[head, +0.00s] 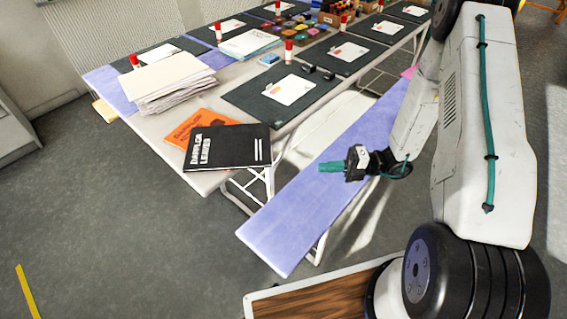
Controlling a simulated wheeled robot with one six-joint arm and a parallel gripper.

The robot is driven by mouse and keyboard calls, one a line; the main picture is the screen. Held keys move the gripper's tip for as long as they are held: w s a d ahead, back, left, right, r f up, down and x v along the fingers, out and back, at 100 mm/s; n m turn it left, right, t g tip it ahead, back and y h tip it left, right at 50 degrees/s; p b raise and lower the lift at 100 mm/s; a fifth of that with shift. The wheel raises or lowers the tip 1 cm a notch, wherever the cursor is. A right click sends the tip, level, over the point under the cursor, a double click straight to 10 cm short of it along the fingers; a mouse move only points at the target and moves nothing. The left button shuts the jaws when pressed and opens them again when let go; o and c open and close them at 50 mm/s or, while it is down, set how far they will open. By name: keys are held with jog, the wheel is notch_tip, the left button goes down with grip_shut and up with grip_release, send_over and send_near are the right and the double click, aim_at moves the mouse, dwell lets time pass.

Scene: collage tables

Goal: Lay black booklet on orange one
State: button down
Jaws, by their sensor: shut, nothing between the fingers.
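The black booklet (229,147), with white lettering on its cover, lies at the near end of the long table. It overlaps the orange booklet (196,124), resting over its near right part and hiding much of it. The orange booklet's far left part shows. My gripper (322,167) is shut and empty. It points left, over the purple bench, to the right of the black booklet and apart from it.
A stack of pale paper (168,82) stands behind the booklets on the table (150,126). Black mats (268,102) with white cards and glue sticks line the table. A purple bench (290,222) runs along its near right side. Grey floor is free at the lower left.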

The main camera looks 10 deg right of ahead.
aim_at(269, 152)
jog(key=w+a, duration=0.5)
jog(key=a, duration=0.7)
jog(key=shift+w+f+m, duration=0.15)
jog(key=shift+f+m, duration=0.25)
jog(key=w+a, duration=0.2)
jog(key=w, duration=0.1)
jog(key=w+a, duration=0.1)
jog(key=w, duration=0.1)
jog(key=shift+a, duration=0.1)
jog(key=shift+s, duration=0.1)
